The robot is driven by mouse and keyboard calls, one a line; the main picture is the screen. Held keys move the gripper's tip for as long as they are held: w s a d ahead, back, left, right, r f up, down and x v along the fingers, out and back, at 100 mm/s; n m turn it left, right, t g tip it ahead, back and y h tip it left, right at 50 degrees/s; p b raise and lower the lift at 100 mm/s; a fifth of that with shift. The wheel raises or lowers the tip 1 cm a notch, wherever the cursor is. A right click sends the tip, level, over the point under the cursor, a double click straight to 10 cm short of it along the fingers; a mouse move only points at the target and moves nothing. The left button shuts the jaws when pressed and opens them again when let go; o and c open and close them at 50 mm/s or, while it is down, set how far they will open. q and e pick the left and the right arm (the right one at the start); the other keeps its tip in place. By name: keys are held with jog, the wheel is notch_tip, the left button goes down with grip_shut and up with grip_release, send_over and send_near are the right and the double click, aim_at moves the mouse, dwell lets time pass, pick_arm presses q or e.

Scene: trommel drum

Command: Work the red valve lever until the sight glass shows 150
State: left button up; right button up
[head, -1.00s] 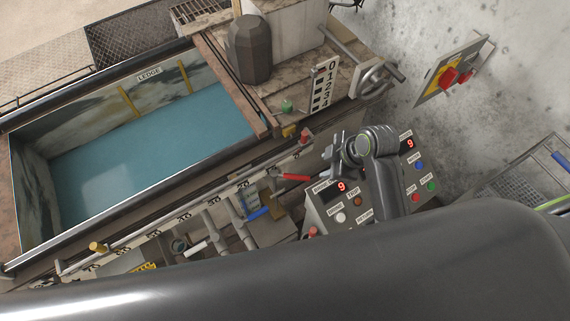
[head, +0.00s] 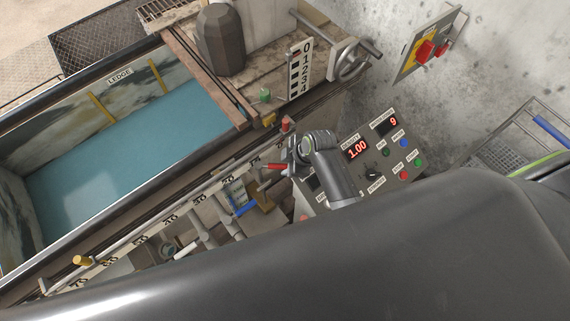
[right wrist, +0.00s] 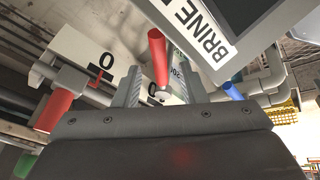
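The red valve lever (head: 277,167) sticks out from the pipework beside the panel in the head view. My right gripper (head: 291,157) is right at it, partly hiding its inner end. In the right wrist view a red handle (right wrist: 158,60) stands between the two spread fingers of the right gripper (right wrist: 163,88), with gaps on both sides. The gripper looks open, not shut on it. A pale strip with small markings, perhaps the sight glass (right wrist: 177,72), is behind the handle; its reading is not legible. My left gripper is not in view.
A control panel (head: 365,172) with red readouts, 1.00 and 9, stands right of the gripper. A blue lever (head: 245,209) is lower left. A second red handle (right wrist: 54,110) is close left of the fingers. A tank of water (head: 130,150) lies at left.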

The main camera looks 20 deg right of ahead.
jog(key=shift+x, duration=1.05)
jog(key=shift+c, duration=0.5)
grip_shut()
